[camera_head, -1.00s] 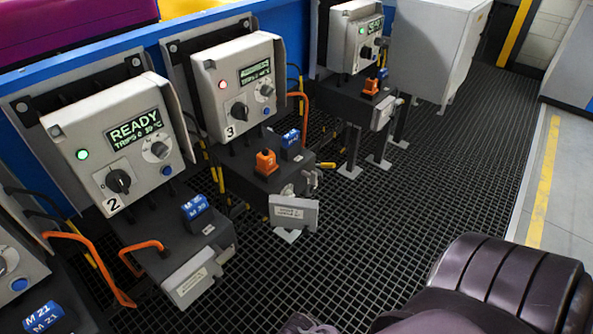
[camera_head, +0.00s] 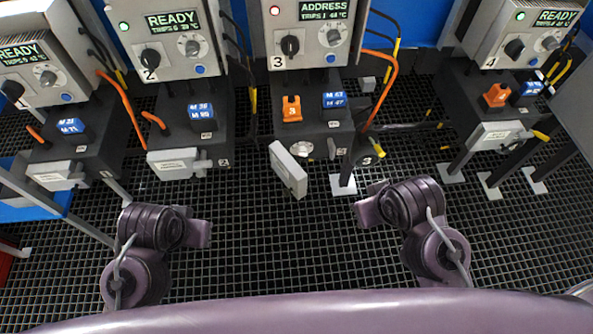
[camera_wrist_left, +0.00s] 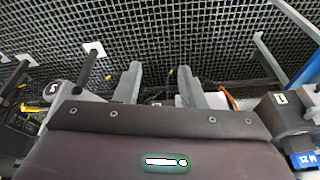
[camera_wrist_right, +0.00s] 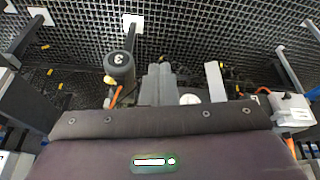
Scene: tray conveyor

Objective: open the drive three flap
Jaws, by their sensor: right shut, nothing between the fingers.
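Drive three (camera_head: 310,40) is in the middle of the head view, with a red lamp and an orange plug marked 3 (camera_head: 291,108). Its pale flap (camera_head: 289,171) stands swung out at an angle from the box front, and a round pale dial (camera_head: 302,150) shows beside it. In the right wrist view the flap (camera_wrist_right: 216,80) is right of my right gripper (camera_wrist_right: 157,84), apart from it. That gripper is shut and empty. My left gripper (camera_wrist_left: 159,90) is open, facing drive two's front. In the head view I cannot pick out the fingertips clearly.
Drive two (camera_head: 176,45) is left of drive three, its flap (camera_head: 172,164) flat against the box. Drive four (camera_head: 525,40) is at the right. A black round end marked 3 (camera_wrist_right: 118,64) is left of my right fingers. Open grid floor (camera_head: 260,240) lies in front.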

